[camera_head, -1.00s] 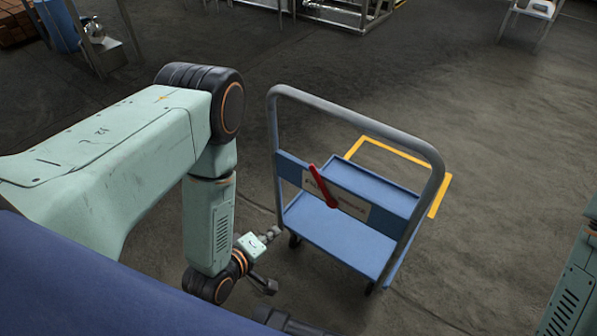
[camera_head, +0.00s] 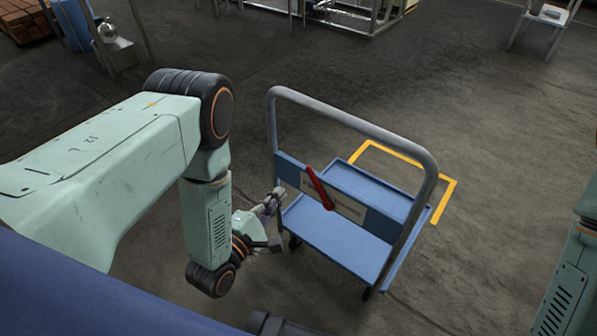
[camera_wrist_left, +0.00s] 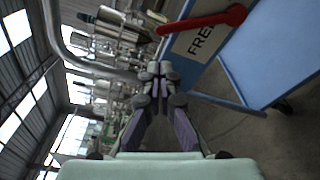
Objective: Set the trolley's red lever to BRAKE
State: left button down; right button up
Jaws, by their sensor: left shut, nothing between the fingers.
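The blue trolley (camera_head: 345,240) stands on the floor in front of me, its grey tube handle (camera_head: 350,115) upright on the near side. A red lever (camera_head: 319,188) sits on a pale label plate (camera_head: 350,208) on the handle's blue crossbar. It tilts up and to the left. In the left wrist view the red lever (camera_wrist_left: 200,22) lies beside the word FREE; BRAKE is not readable. My left gripper (camera_head: 277,194) is shut and empty, just left of the crossbar, apart from the lever. Its closed fingertips (camera_wrist_left: 160,72) show in the wrist view. My right gripper is out of view.
A yellow floor marking (camera_head: 445,200) runs around the trolley's far side. Metal frames (camera_head: 350,15) and a stand (camera_head: 545,20) are at the back. Bare floor lies right of the trolley. My right arm shows at the right edge.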

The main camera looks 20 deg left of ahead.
aim_at(318, 186)
pick_arm(q)
jog(key=shift+a, duration=0.1)
jog(key=b+x, duration=0.2)
jog(key=x, duration=0.8)
jog(key=shift+b, duration=0.4)
